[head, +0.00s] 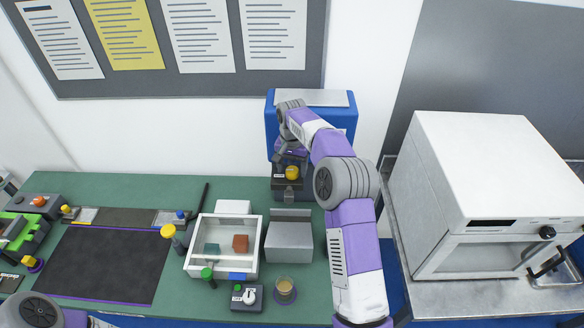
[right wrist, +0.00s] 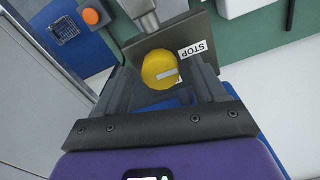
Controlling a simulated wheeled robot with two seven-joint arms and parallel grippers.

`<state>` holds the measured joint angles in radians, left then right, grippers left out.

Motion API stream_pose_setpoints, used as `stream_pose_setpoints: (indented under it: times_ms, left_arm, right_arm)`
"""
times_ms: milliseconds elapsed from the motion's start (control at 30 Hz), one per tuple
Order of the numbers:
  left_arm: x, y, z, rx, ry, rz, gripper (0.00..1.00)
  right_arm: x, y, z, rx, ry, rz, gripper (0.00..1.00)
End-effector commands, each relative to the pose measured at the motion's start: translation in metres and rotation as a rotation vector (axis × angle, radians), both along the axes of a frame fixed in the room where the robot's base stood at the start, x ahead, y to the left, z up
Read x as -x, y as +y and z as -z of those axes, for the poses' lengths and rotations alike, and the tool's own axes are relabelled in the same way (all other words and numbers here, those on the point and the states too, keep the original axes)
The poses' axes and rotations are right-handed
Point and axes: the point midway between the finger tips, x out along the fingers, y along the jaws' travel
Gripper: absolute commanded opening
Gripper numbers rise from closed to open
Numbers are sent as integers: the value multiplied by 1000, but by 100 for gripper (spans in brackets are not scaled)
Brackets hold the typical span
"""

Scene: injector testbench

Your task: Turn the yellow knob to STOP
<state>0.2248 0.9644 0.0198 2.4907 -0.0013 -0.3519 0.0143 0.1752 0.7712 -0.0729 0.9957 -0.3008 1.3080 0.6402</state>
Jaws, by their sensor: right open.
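The yellow knob (head: 292,173) sits on a dark panel at the front of the blue machine (head: 311,117) at the back of the bench. In the right wrist view the knob (right wrist: 155,66) carries a pale pointer bar, which lies nearly level in the picture. The white STOP label (right wrist: 195,50) is on the panel to the upper right of the knob. My right gripper (right wrist: 161,76) is open, with one finger on each side of the knob. I cannot tell whether the fingers touch it. Only part of my left arm shows at the lower left of the head view.
A grey box (head: 289,241) and a white tray (head: 190,265) stand in front of the machine. A white oven (head: 470,165) stands to the right.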

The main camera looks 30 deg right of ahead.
Motion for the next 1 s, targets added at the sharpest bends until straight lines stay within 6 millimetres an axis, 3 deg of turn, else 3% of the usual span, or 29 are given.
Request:
stream_pose_setpoints:
  times_ms: [433, 1000]
  left_arm:
    - [0, 0, -4, 0, 0, 0, 90]
    - [0, 0, -4, 0, 0, 0, 90]
  right_arm:
    - [-1, 0, -67, 1, -3, -1, 71]
    - [0, 0, -73, 0, -1, -1, 71]
